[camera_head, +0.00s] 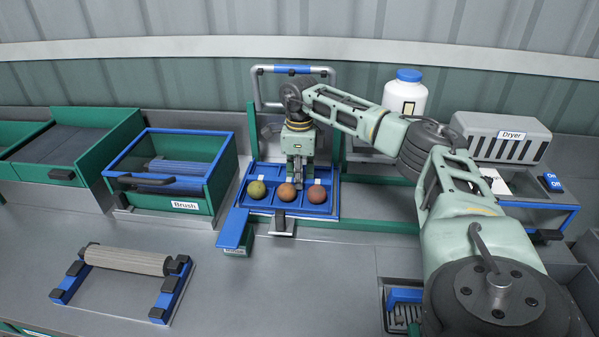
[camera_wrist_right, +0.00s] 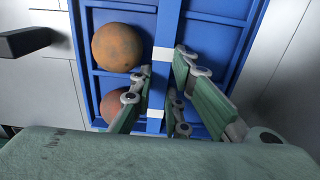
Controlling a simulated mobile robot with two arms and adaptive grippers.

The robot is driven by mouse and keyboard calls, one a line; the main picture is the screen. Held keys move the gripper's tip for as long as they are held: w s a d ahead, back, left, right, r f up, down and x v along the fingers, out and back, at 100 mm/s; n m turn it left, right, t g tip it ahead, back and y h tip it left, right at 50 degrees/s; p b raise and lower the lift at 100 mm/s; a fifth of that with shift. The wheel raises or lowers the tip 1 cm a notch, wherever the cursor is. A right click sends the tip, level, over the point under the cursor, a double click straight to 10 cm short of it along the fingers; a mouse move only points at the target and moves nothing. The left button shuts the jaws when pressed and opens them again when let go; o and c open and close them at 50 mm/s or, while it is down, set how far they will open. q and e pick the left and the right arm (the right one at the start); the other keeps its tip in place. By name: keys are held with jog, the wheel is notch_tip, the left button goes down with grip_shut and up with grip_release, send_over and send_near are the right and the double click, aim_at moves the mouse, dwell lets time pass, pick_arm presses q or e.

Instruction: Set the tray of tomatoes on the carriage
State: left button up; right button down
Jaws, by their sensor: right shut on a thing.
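The blue tray (camera_head: 262,171) stands at the foot of a green upright frame (camera_head: 337,140), which may be the carriage. A row of three tomatoes lies in its front compartments: a greenish one (camera_head: 257,190), an orange one (camera_head: 287,193) and a redder one (camera_head: 317,194). My right gripper (camera_head: 299,184) reaches down into the tray from above. In the right wrist view its fingers (camera_wrist_right: 158,108) close around the tray's blue middle bar (camera_wrist_right: 166,35), with two tomatoes to the left. I cannot tell whether the tray's underside touches the carriage. My left gripper is not in view.
A blue-lidded green box (camera_head: 235,230) and a grey lever (camera_head: 283,222) stand at the tray's front. The Brush unit (camera_head: 200,190) is left, a roller stand (camera_head: 130,262) front left. A white bottle (camera_head: 405,95) and the Dryer (camera_head: 500,135) are right. The front middle bench is clear.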

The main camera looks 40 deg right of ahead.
jog(key=c, duration=1.6)
grip_release()
jog(key=shift+c, duration=0.6)
jog(key=shift+c, duration=1.1)
jog(key=shift+r, duration=0.1)
jog(key=shift+r+p, duration=3.2)
jog(key=shift+r, duration=0.15)
jog(key=shift+r, duration=0.1)
